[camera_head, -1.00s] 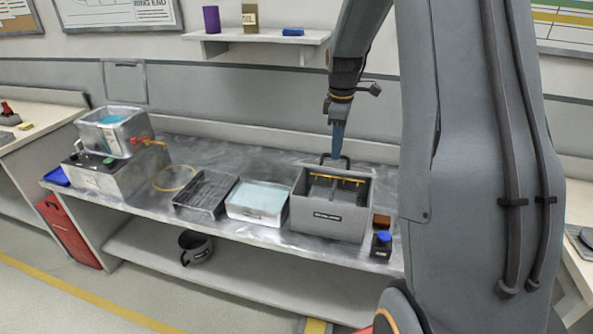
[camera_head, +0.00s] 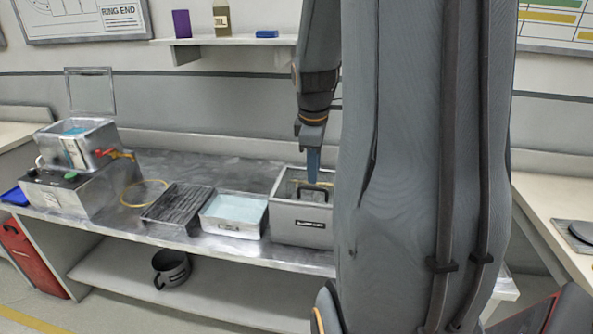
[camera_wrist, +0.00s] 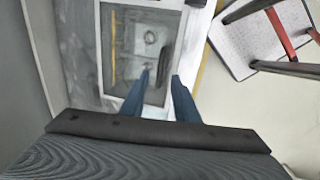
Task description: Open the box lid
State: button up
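The grey box (camera_head: 301,224), with a dark label on its front, stands on the metal counter. A black handle (camera_head: 313,190) shows near its front top edge, and a yellow bar lies behind it. The inside partly shows; I cannot make out a separate lid or its angle. My gripper (camera_head: 313,180) points down over the box, close to the handle; contact cannot be judged. In the wrist view my gripper (camera_wrist: 160,76) has its two blue fingers apart with nothing clearly between them. The box (camera_wrist: 103,45) lies beneath them. My arm hides the box's right side.
Left of the box stand a tray of pale blue liquid (camera_head: 233,222), a dark ribbed tray (camera_head: 177,205), a yellow ring (camera_head: 144,193) and a metal machine (camera_head: 75,185). A shelf (camera_head: 225,41) hangs above. A black pot (camera_head: 171,268) sits below the counter.

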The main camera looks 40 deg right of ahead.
jog(key=shift+m, duration=0.6)
jog(key=a, duration=0.1)
jog(key=a+r, duration=0.1)
jog(key=a, duration=0.3)
jog(key=shift+r, duration=0.3)
jog(key=s+a+f+m+y, duration=0.1)
jog(key=a+f, duration=0.3)
jog(key=a, duration=0.7)
jog(key=shift+s+m, duration=0.5)
jog(key=shift+m, duration=0.4)
jog(key=s+a+f+m, duration=0.1)
jog(key=s+a, duration=0.1)
jog(key=a, duration=0.1)
jog(key=s+a+f+m, duration=0.1)
jog(key=a, duration=0.2)
jog(key=s+a+f+m, duration=0.1)
jog(key=s+a+f, duration=0.1)
jog(key=a, duration=0.2)
jog(key=shift+s+a+m+y, duration=0.1)
jog(key=shift+s+m+y, duration=0.2)
jog(key=shift+c, duration=0.3)
jog(key=shift+s+a+f, duration=0.15)
jog(key=shift+s+a, duration=0.1)
jog(key=shift+a, duration=0.05)
jog(key=c, duration=0.3)
jog(key=shift+s+m, duration=0.1)
jog(key=shift+m, duration=0.2)
grip_shut()
